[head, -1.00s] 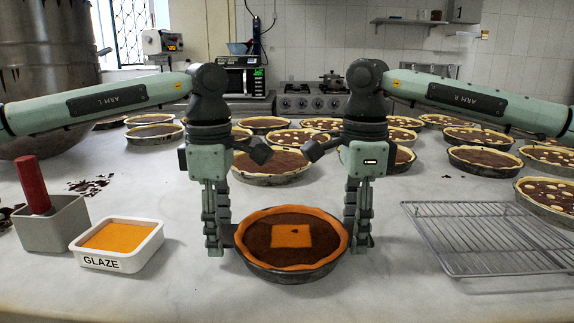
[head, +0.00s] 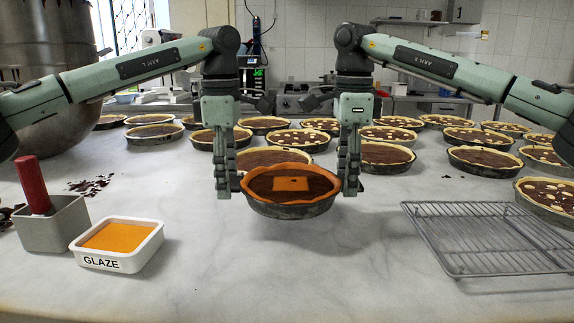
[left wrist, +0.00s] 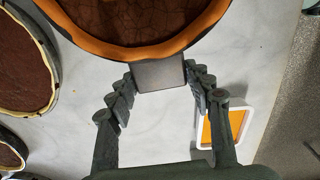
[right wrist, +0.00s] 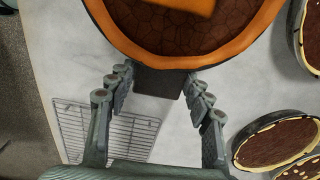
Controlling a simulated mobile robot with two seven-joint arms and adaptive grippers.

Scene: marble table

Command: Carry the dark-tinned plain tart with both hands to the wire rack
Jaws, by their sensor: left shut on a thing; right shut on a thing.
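The dark-tinned tart (head: 290,203) has a brown filling, an orange-glazed rim and an orange square in its middle. It hangs level above the table between my two grippers. My left gripper (head: 228,190) is shut on its left side, and my right gripper (head: 351,188) is shut on its right side. In the left wrist view the tart (left wrist: 140,48) shows at the top, with the fingers at a dark tab on its edge. The right wrist view shows the tart (right wrist: 190,62) held the same way. The empty wire rack (head: 490,238) lies on the table at the right.
A white glaze tray (head: 152,252) and a grey container (head: 50,233) with a red-handled tool stand at the left. Several other tarts (head: 387,158) fill the table behind. The marble between the held tart and the rack is clear.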

